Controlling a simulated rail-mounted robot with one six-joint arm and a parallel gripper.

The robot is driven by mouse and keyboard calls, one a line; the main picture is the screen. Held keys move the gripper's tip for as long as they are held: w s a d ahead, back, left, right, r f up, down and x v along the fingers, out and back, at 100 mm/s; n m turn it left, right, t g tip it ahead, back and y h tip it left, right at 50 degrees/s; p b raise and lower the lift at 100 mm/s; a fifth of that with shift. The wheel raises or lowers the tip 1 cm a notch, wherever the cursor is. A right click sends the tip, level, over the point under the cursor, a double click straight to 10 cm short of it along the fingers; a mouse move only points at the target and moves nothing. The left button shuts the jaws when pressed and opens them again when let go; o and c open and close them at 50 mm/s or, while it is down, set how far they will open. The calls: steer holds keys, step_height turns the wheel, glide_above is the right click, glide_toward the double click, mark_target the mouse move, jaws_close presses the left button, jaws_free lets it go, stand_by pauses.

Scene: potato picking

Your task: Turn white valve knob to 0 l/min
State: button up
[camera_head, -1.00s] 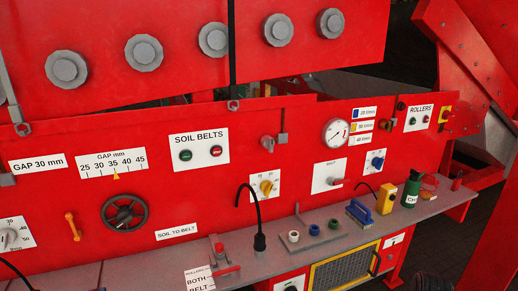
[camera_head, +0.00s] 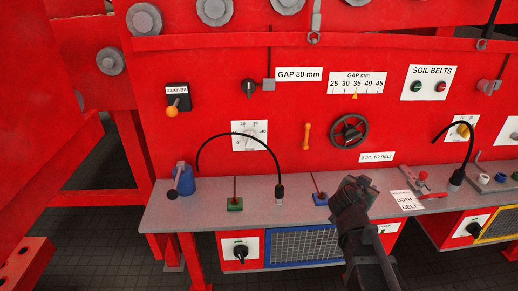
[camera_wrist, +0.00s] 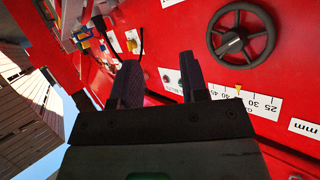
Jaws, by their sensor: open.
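A pale knob (camera_head: 250,130) sits on a white numbered scale plate (camera_head: 239,145) on the red panel, left of the middle in the head view. The lettering is too small to read its setting surely. A black hose arches in front of the plate's lower part. My gripper (camera_head: 356,185) is over the grey shelf, to the right of and below the knob, apart from it. In the wrist view my gripper (camera_wrist: 162,80) has its two dark fingers spread with nothing between them. The pale knob is not clearly seen there.
A black handwheel (camera_head: 349,131) and an orange lever (camera_head: 307,136) are on the panel between gripper and knob. The grey shelf (camera_head: 220,219) holds a blue device (camera_head: 184,182), a green block (camera_head: 235,204) and a blue block (camera_head: 320,199). The black hose (camera_head: 200,150) stands out from the shelf.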

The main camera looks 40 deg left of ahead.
steer(key=s+a+r+n+t+y, duration=0.1)
steer(key=a+y, duration=0.1)
steer(key=a, duration=0.5)
steer(key=s+a+r+n+t+y, duration=0.1)
steer(key=s+a+y, duration=0.15)
steer(key=a, duration=0.45)
steer(key=n+g+y+b, duration=0.2)
steer(key=n+y, duration=0.1)
steer(key=y, duration=0.5)
glide_toward(250, 141)
steer(key=x, duration=0.9)
steer(key=shift+w+a+r, duration=0.1)
steer(key=shift+w, duration=0.1)
jaws_close()
